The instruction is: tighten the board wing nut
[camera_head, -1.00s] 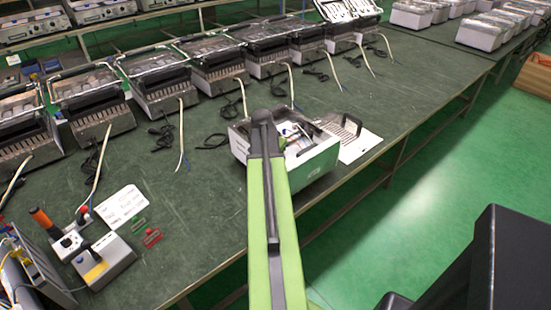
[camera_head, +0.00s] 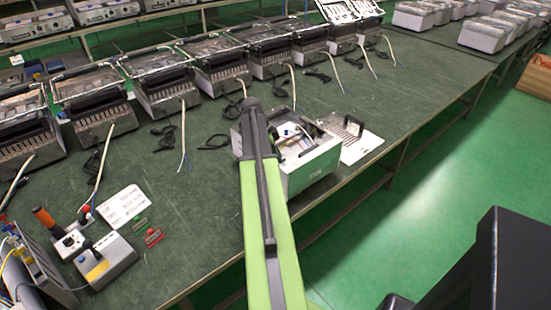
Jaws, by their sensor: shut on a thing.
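My green and black arm reaches up across the picture and covers the housing's left side. My gripper does not show; the arm hides that area. I cannot make out the board or its wing nut, which are hidden or too small to tell.
A flat plate with a black handle (camera_head: 353,130) lies right of the housing. Several grills (camera_head: 165,80) with loose cords line the back of the green table (camera_head: 205,205). A white card (camera_head: 122,205) and a grey control box (camera_head: 105,262) lie at the left.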

